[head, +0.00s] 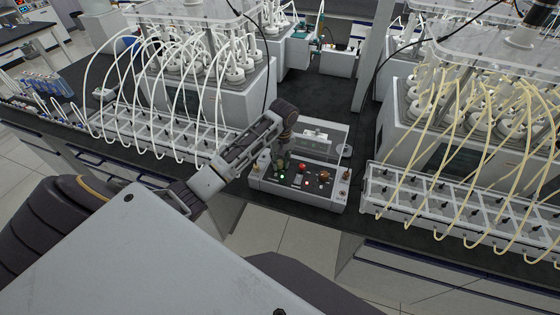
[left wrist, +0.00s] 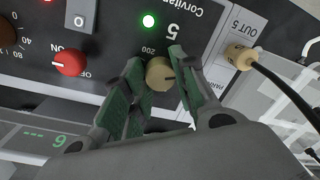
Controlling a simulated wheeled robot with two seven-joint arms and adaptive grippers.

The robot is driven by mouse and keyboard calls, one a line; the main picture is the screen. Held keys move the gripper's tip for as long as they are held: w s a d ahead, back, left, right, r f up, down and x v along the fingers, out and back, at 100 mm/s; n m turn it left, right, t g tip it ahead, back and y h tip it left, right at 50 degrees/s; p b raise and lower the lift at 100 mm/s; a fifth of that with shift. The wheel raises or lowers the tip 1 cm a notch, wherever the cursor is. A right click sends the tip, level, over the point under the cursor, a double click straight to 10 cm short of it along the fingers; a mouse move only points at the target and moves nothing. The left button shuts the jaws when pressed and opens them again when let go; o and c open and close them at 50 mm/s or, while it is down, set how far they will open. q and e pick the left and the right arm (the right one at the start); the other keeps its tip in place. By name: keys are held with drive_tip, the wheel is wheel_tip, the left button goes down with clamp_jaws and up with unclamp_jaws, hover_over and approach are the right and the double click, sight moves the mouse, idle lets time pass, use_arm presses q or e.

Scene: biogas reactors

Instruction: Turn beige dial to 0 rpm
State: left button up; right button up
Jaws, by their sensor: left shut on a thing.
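The beige dial (left wrist: 158,74) sits on the dark panel of the control box (head: 270,187), beside a printed "200" and a large "5". A dark pointer mark shows on its face, but I cannot tell which value it reads. My left gripper (left wrist: 157,82) has its green-padded fingers on both sides of the dial, shut on it. In the head view my left gripper (head: 281,161) reaches down to the left part of the box and hides the dial. My right gripper is not in view.
A lit green lamp (left wrist: 148,21), a red knob (left wrist: 70,63) and a brown dial (left wrist: 6,34) sit near the beige dial. A beige plug (left wrist: 238,55) with a black cable is at the box's end. Tube-filled racks (head: 165,135) (head: 420,205) flank the box.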

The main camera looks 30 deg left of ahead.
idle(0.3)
use_arm(q)
drive_tip(key=o, duration=1.1)
drive_tip(key=shift+c, duration=0.2)
drive_tip(key=shift+r, duration=0.1)
